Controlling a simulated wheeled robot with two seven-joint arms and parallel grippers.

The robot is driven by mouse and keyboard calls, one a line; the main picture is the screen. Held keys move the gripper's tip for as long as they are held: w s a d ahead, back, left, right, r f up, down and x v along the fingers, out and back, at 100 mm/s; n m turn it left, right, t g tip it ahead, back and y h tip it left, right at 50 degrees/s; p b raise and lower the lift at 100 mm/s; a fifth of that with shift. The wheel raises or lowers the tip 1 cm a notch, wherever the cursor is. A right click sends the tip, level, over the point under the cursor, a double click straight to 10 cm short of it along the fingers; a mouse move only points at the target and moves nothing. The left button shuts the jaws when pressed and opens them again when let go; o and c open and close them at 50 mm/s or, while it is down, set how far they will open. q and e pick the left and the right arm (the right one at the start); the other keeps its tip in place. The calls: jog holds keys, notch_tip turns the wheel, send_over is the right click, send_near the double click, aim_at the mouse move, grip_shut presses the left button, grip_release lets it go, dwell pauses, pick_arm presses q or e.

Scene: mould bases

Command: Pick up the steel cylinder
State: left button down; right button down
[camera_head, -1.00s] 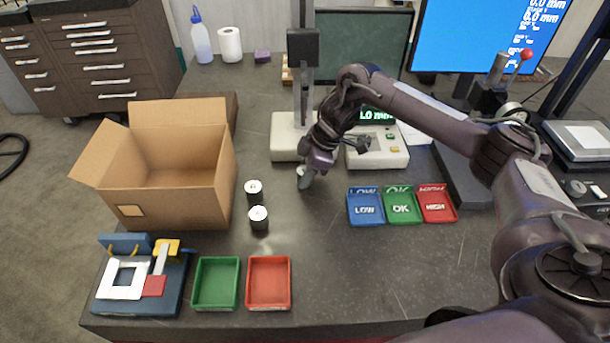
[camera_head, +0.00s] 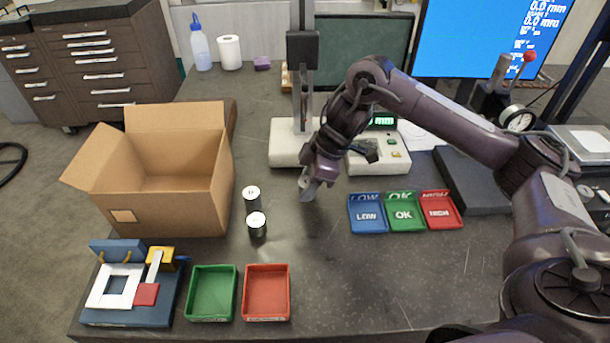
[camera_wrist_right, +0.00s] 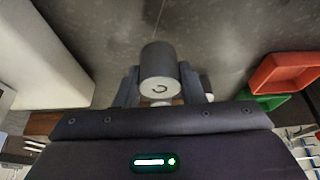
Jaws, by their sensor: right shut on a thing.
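My right gripper (camera_head: 308,190) is in the middle of the head view, pointing down, between the standing cylinders and the blue tray. In the right wrist view the gripper (camera_wrist_right: 160,88) is shut on a grey steel cylinder (camera_wrist_right: 159,72), whose pale round end bears a small dark curved mark. In the head view the held cylinder is mostly hidden by the fingers, and its exact height above the table is hard to tell. Two more cylinders with pale tops, a farther one (camera_head: 252,200) and a nearer one (camera_head: 257,226), stand on the table to the left. My left gripper is not in view.
An open cardboard box (camera_head: 180,205) stands at left. Green (camera_head: 212,293) and red (camera_head: 267,293) trays lie at front. LOW (camera_head: 368,215), OK (camera_head: 404,213) and HIGH (camera_head: 440,211) trays lie at right. A measuring stand (camera_head: 290,150) stands behind the gripper. The table's front middle is clear.

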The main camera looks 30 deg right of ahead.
jog(key=s+a, duration=0.1)
jog(key=s, duration=0.2)
jog(key=s+a+b, duration=0.1)
jog(key=s, duration=0.2)
jog(key=s+a+b, duration=0.1)
jog(key=s+a, duration=0.1)
jog(key=s, duration=0.2)
jog(key=shift+s, duration=0.1)
jog(key=shift+s+a+b, duration=0.35)
jog(key=shift+s, duration=0.5)
jog(key=shift+r, duration=0.15)
